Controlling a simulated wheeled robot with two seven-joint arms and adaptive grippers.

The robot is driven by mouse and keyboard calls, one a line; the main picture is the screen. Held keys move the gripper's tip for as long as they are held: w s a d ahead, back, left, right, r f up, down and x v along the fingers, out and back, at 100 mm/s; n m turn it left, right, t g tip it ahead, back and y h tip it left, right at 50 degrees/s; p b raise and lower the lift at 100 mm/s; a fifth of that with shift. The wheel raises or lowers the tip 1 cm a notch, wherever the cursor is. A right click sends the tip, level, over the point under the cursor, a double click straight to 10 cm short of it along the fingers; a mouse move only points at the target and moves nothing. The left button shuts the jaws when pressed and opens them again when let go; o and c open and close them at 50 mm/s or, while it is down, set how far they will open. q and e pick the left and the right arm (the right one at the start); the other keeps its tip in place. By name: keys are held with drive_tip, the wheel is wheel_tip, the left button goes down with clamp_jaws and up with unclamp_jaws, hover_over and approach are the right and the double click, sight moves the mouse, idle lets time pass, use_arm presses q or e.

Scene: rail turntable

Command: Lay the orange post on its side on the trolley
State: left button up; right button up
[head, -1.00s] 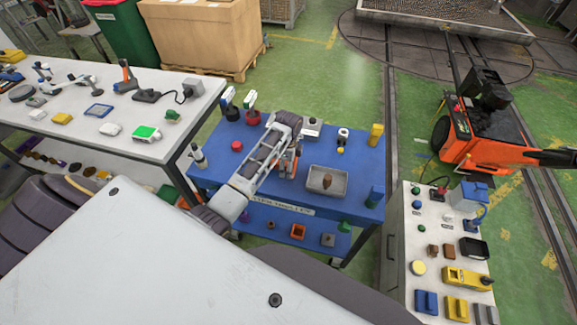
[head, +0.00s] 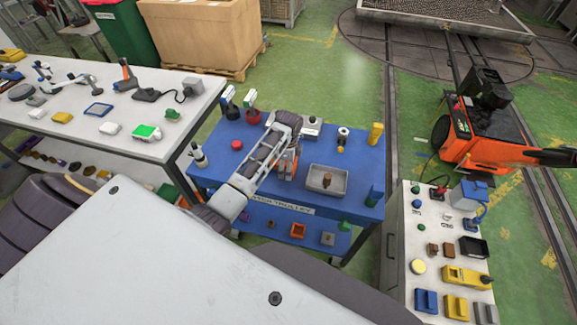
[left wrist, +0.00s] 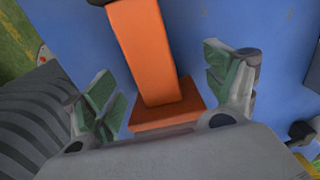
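The orange post (left wrist: 150,55) has a flat square orange base and a dark top end. In the left wrist view it appears to stand upright on the blue trolley (head: 217,174). My left gripper (left wrist: 165,95) is open, with its green-padded fingers on either side of the post and visible gaps to it. In the head view my left gripper (head: 287,163) is over the middle of the trolley top and partly hides the orange post (head: 294,158). My right gripper is not in view.
A grey tray (head: 312,187) with a brown piece in it stands right of my left gripper.

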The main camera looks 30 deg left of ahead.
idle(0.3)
use_arm(q)
wheel_tip(320, 180, up, 12)
idle(0.8)
idle(0.9)
